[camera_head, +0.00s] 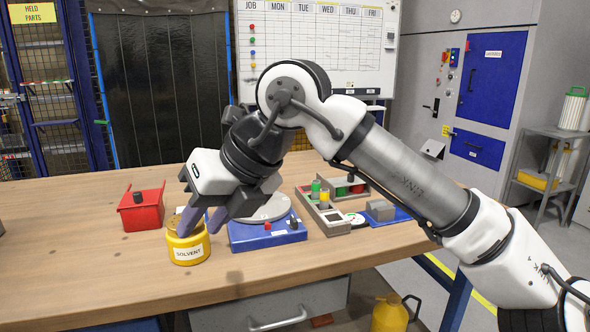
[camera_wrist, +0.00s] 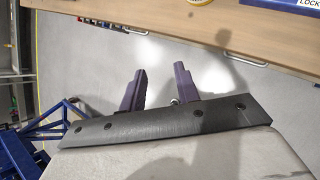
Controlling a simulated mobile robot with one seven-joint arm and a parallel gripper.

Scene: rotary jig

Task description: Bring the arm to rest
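My gripper (camera_head: 203,225) is at the end of the bent arm, angled down to the left in the head view. Its two purple fingers overlap the yellow solvent can (camera_head: 188,250) in that picture. In the wrist view my gripper (camera_wrist: 160,68) has its fingers apart, with only grey floor visible between them. The table edge and a bit of the yellow can (camera_wrist: 200,2) lie beyond the fingertips there. The blue jig base (camera_head: 268,236) with a grey round plate (camera_head: 266,208) stands just right of the gripper, partly hidden by it.
A red container (camera_head: 141,212) stands left of the can. A grey parts tray (camera_head: 322,215) with coloured pieces and a blue plate with a grey block (camera_head: 380,210) are to the right. The wooden table's (camera_head: 90,260) front left is clear.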

